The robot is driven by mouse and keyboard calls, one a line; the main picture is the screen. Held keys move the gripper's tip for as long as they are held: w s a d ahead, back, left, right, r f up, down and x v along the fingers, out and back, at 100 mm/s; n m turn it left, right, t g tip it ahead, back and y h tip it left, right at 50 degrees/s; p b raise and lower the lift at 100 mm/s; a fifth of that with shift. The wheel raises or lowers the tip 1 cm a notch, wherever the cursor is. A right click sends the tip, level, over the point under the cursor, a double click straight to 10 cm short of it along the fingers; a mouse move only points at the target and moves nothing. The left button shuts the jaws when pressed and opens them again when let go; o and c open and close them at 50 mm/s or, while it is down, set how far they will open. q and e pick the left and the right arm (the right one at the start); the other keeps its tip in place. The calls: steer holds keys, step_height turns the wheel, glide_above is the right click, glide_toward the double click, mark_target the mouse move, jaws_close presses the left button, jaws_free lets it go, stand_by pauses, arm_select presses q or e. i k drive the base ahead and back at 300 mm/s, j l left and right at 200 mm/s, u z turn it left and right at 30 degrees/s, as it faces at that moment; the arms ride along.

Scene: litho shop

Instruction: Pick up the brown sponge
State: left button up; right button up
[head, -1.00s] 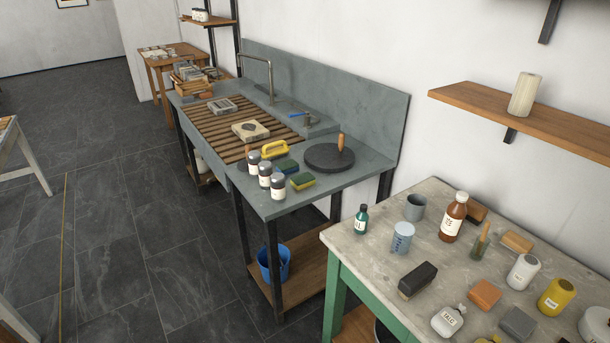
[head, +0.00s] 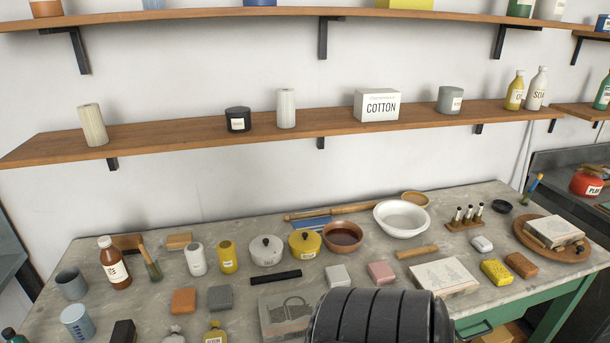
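A brown block that looks like a sponge (head: 521,265) lies on the grey-topped table at the right, near its front edge. A yellow sponge (head: 496,272) lies just left of it, with a narrow gap between them. The brown block's top is uncovered and nothing rests on it. Other brownish blocks lie at the left: an orange one (head: 183,300), a tan one (head: 178,240) and a dark brown one (head: 127,243). Neither of my grippers shows in the head view.
The table (head: 95,257) has a green frame. Right of the brown block, a round wooden board (head: 579,253) carries a stone slab (head: 554,232); left is a printed slab (head: 438,277). A white bowl (head: 402,218) stands behind. A shelf (head: 300,133) hangs above.

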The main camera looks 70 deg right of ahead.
mark_target(520, 264)
steer(key=z, duration=3.7)
